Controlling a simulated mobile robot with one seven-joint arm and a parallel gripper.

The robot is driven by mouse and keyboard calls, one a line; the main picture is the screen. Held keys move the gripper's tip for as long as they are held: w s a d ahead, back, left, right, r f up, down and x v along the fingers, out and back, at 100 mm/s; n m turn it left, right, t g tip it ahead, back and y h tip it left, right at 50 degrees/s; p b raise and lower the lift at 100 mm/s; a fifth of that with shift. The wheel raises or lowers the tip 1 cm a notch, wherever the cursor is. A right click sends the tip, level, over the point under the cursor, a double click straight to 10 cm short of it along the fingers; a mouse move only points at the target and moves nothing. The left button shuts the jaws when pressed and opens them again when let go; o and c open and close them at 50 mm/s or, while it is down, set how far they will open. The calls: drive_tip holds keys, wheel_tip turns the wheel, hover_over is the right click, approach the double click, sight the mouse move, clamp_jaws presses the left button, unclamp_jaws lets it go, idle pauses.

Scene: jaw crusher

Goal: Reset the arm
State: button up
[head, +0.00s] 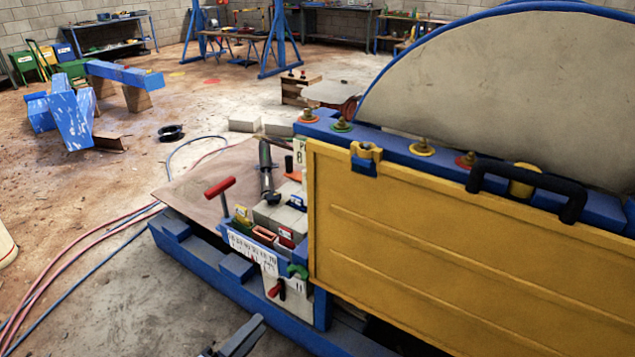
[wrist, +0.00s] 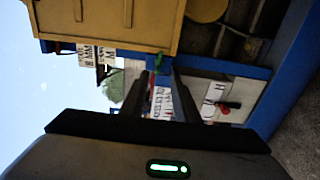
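My gripper (wrist: 163,78) shows in the wrist view with its two dark fingers apart and nothing held between them. A green light glows on its body. In the head view, a dark grey part of my gripper (head: 238,340) shows at the bottom edge, in front of the blue machine base; most of the arm is out of view. The jaw crusher has a yellow side panel (head: 420,255) with a black handle (head: 527,185). In the wrist view the yellow panel (wrist: 105,22) is at the top, beyond the fingers.
A blue base beam (head: 205,270) runs along the front. Hoses (head: 75,255) lie on the floor at left.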

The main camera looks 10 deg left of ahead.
drive_tip(key=w+d+r+m+g+y, duration=0.3)
drive_tip(key=d+r+m+g, duration=0.7)
drive_tip(key=d+r+g, duration=1.1)
drive_tip(key=s+d+r+m+t+y, duration=0.2)
drive_tip(key=s+d+r+t, duration=0.3)
drive_tip(key=d+r, duration=0.25)
drive_tip(key=s+d+r+m+t+y, duration=0.1)
drive_tip(key=s+d+r+t+y, duration=0.1)
drive_tip(key=s+d+r+t, duration=0.45)
wheel_tip(320, 180, up, 21)
drive_tip(key=w+d+g+p, duration=0.1)
drive_tip(key=d+p, duration=0.1)
drive_tip(key=p, duration=1.8)
drive_tip(key=shift+w+d+f, duration=0.15)
drive_tip(key=shift+w+d, duration=0.05)
drive_tip(key=shift+w, duration=0.05)
drive_tip(key=shift+g, duration=0.25)
